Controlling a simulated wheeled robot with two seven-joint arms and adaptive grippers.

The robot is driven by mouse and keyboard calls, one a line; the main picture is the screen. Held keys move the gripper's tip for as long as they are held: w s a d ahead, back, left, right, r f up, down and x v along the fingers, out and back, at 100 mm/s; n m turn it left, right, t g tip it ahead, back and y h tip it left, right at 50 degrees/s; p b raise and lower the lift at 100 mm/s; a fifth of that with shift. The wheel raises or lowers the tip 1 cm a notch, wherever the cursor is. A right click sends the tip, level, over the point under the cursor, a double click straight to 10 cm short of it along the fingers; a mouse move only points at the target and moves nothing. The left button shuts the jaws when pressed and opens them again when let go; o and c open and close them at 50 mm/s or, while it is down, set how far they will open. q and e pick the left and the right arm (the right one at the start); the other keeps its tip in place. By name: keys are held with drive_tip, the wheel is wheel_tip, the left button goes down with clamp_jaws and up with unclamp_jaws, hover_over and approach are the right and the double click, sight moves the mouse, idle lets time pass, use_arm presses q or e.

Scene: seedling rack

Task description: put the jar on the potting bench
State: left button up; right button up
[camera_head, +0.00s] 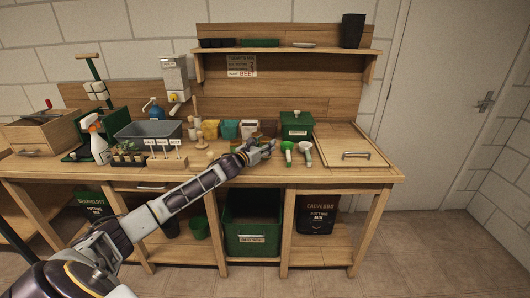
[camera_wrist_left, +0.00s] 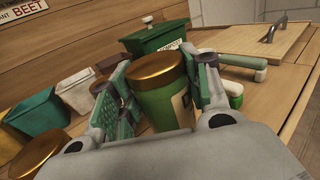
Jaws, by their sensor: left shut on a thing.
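In the left wrist view a green jar with a gold lid (camera_wrist_left: 159,72) sits between the two fingers of my left gripper (camera_wrist_left: 162,92). The fingers are shut on it, and the jar is slightly tilted in the picture. In the head view my left gripper (camera_head: 258,150) is over the middle of the wooden potting bench (camera_head: 290,174). The jar is mostly hidden there by the gripper. I cannot tell whether the jar's base touches the bench top. My right gripper is not in view.
A green lidded box (camera_head: 296,124) stands behind the gripper. Two green-and-white hand tools (camera_head: 304,152) lie to its right. Coloured pots (camera_head: 229,129) stand to its left. Another gold lid (camera_wrist_left: 38,155) shows low in the left wrist view. A wooden board with a handle (camera_head: 350,143) is at the right.

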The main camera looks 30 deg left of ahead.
use_arm(q)
wheel_tip(320, 180, down, 3)
drive_tip(key=shift+r, duration=0.1)
drive_tip(key=shift+f, duration=0.2)
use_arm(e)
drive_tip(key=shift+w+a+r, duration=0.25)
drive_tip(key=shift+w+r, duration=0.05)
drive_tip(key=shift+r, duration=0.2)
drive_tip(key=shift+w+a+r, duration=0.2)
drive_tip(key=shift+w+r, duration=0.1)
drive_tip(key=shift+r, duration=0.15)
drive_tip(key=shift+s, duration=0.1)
use_arm(q)
drive_tip(key=shift+b, duration=0.3)
drive_tip(key=o, duration=0.6)
drive_tip(key=shift+f, duration=0.1)
drive_tip(key=o, duration=0.5)
drive_tip(key=shift+c, duration=0.2)
